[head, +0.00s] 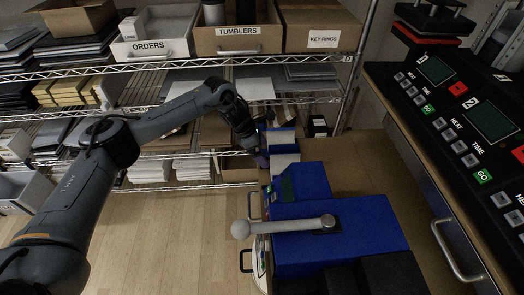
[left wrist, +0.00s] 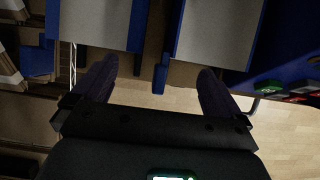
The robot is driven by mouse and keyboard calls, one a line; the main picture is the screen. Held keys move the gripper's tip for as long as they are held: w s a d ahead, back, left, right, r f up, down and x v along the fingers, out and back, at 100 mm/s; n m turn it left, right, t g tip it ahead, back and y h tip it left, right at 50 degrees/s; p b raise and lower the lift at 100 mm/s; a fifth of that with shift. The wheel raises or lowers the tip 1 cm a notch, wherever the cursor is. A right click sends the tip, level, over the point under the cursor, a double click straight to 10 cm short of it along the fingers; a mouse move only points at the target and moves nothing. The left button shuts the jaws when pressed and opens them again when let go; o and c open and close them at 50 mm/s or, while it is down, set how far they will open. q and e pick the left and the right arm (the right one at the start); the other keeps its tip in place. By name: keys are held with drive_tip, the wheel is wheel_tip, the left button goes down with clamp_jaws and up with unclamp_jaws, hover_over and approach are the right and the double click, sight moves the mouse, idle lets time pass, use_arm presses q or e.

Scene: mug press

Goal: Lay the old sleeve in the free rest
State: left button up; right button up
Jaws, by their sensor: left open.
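My left gripper (head: 259,148) is at the left edge of the bench, beside two pale panels. In the left wrist view its fingers (left wrist: 157,88) are apart with nothing clearly held between them. The far pale panel (head: 282,140) and the near pale panel (head: 285,163) sit in blue holders behind the press. The left wrist view shows two pale panels, one at the left (left wrist: 95,20) and one at the right (left wrist: 218,28), with a blue tab (left wrist: 160,75) between them. I cannot tell which is the old sleeve or which is a bare rest. My right gripper is out of view.
The blue mug press (head: 345,230) with its grey lever (head: 285,226) stands in front of the panels. Bare bench (head: 360,165) lies to their right. A control panel (head: 465,120) runs along the right. Wire shelves with bins (head: 238,40) stand behind.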

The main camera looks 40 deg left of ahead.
use_arm(q)
drive_tip(key=shift+r+p, duration=1.5)
drive_tip(key=shift+r, duration=0.7)
drive_tip(key=shift+r+p, duration=0.45)
drive_tip(key=shift+r, duration=0.15)
